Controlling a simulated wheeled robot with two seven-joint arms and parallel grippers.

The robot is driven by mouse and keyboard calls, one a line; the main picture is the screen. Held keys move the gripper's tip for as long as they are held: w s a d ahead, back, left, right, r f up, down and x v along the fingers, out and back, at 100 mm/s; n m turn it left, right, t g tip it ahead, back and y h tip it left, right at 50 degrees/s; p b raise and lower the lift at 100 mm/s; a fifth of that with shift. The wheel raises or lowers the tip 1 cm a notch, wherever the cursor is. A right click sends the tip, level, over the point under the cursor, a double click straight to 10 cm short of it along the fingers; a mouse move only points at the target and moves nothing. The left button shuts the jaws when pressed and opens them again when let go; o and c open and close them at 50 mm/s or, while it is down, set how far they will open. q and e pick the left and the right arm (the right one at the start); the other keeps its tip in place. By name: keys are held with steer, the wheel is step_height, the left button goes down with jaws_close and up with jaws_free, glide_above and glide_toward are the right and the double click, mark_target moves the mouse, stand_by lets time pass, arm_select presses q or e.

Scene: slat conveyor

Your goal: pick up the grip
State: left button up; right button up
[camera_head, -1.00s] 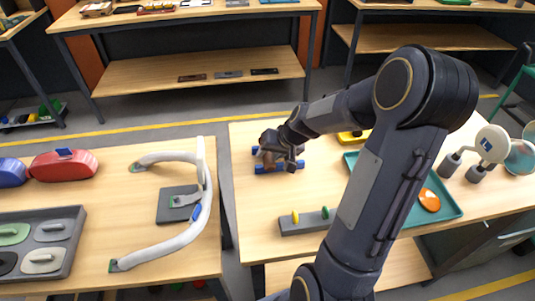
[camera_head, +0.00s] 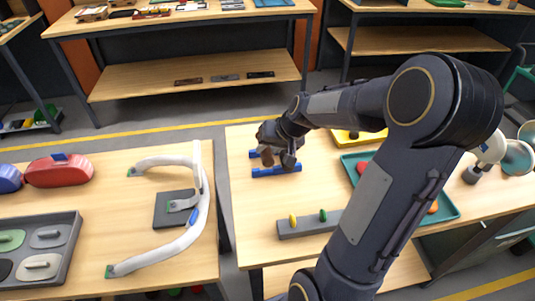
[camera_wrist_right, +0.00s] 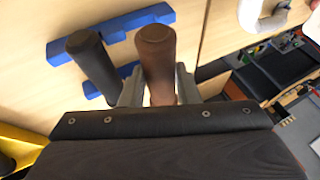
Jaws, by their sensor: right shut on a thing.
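A brown cylindrical grip (camera_wrist_right: 157,50) stands between the fingers of my right gripper (camera_wrist_right: 155,92) in the wrist view, and the gripper is shut on it. In the head view the right gripper (camera_head: 279,145) is over the front table, with the brown grip (camera_head: 267,157) just below it. A black grip (camera_wrist_right: 92,62) is beside the brown one, close to the left finger. A blue two-bar rack (camera_wrist_right: 125,32) lies behind and below both; it also shows in the head view (camera_head: 276,171). Whether the brown grip's lower end is clear of the rack is hidden. My left gripper is out of view.
On the same table are a grey block (camera_head: 305,225) with yellow and green pegs, a teal tray (camera_head: 440,212) and a yellow item (camera_head: 360,137). The left table (camera_head: 115,215) holds a white curved handle (camera_head: 160,262), a red case (camera_head: 60,172) and a grey tray (camera_head: 70,228).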

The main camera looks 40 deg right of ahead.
mark_target(266, 152)
steer(key=s+r, duration=0.1)
steer(key=r, duration=0.1)
steer(key=s+a+r, duration=0.1)
steer(key=s+r, duration=0.1)
steer(key=shift+s+r, duration=0.2)
steer(key=shift+s, duration=0.05)
steer(key=s+a+r, duration=0.1)
steer(key=s+r, duration=0.1)
steer(key=s, duration=0.2)
steer(key=s+a+r+b, duration=0.1)
steer(key=s+r, duration=0.1)
steer(key=s, duration=0.3)
steer(key=shift+s+a+r, duration=0.15)
steer(key=shift+a+r, duration=0.1)
steer(key=shift+a, duration=0.05)
